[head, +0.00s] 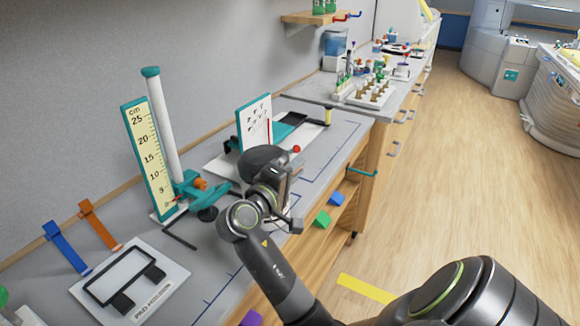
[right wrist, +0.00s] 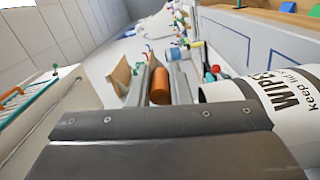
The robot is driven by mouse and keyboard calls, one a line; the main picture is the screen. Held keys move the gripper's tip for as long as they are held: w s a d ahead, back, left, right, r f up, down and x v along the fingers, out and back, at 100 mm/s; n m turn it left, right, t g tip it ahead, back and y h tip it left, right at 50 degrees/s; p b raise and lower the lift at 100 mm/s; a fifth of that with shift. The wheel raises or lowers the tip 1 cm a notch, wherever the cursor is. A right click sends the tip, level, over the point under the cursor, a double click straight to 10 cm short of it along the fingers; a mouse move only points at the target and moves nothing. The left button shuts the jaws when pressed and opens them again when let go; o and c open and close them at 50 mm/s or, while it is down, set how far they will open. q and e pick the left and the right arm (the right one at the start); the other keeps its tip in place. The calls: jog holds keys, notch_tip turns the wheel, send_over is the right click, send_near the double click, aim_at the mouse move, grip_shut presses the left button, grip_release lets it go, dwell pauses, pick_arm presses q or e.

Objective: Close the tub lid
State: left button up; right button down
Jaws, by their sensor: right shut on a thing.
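The tub (right wrist: 284,98) is at the right edge of the right wrist view. It is white with a dark band, and its label reads "WIPES" and "Keep lid". It is only partly in frame, and I cannot make out how its lid stands. My right gripper (head: 290,205) is over the front edge of the bench in the head view. In the right wrist view its fingers (right wrist: 160,84) are shut on a small orange-brown cylinder (right wrist: 160,90), beside the tub. In the head view the tub is mostly hidden behind my right gripper. My left gripper is not in view.
A height gauge (head: 143,150) stands left of my right arm. A white board with dark marks (head: 255,122) stands behind the gripper. A framed white plate (head: 170,272) lies at the front left.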

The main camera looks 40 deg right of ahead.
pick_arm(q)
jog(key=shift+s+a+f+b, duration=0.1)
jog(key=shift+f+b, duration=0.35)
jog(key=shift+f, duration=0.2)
pick_arm(e)
jog(key=shift+s+f, duration=0.25)
jog(key=shift+f, duration=0.8)
jog(key=c, duration=1.3)
grip_release()
jog(key=shift+w+d, duration=0.1)
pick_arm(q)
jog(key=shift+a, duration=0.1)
